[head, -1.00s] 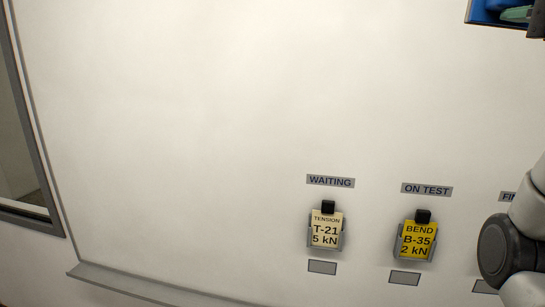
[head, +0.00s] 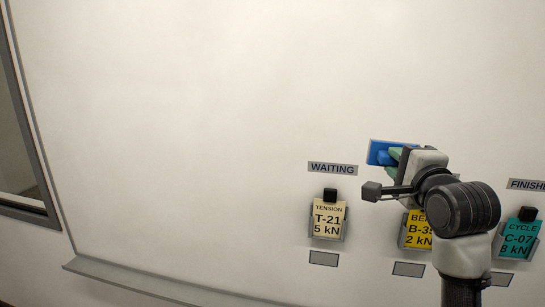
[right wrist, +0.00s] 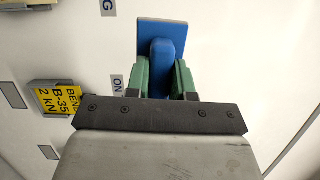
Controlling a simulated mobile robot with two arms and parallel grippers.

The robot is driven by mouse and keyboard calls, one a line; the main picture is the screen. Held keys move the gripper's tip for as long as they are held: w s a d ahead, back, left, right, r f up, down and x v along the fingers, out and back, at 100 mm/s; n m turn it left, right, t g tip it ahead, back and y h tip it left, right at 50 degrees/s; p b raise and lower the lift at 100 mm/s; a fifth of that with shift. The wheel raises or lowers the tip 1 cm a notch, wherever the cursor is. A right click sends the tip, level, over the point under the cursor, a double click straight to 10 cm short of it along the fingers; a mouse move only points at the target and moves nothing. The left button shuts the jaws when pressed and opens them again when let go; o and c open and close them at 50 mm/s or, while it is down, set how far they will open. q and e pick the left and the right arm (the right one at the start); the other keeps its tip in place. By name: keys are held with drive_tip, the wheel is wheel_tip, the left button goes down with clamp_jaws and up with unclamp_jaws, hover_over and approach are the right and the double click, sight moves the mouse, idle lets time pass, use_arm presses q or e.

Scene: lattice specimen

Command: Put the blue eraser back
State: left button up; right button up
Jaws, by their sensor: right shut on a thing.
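The blue eraser (head: 380,152) is a flat blue block with a raised blue grip, in front of the white board in the head view. My right gripper (head: 396,156) is shut on it with green fingers. In the right wrist view the eraser's plate (right wrist: 175,33) extends beyond the fingertips, and my right gripper (right wrist: 160,78) has one finger on each side of the grip. I cannot tell whether the eraser touches the board. My left gripper is not in view.
A grey ledge (head: 150,286) runs along the board's lower edge at left. Card holders carry a cream TENSION card (head: 327,219), a yellow BEND card (head: 415,232) partly behind my arm, and a teal CYCLE card (head: 517,238). The board's upper left is bare.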

drive_tip(key=s+a+f+b, duration=0.1)
drive_tip(key=s+a+f, duration=0.15)
drive_tip(key=f, duration=0.95)
drive_tip(key=s+a+f+b, duration=0.15)
drive_tip(key=s+f, duration=0.25)
drive_tip(key=f, duration=0.7)
drive_tip(key=s+f+m+h+b, duration=0.1)
drive_tip(key=s+f+h+b, duration=0.1)
drive_tip(key=s+f, duration=1.3)
drive_tip(key=shift+s+a+b, duration=0.2)
drive_tip(key=shift+b, duration=0.35)
drive_tip(key=shift+w, duration=0.1)
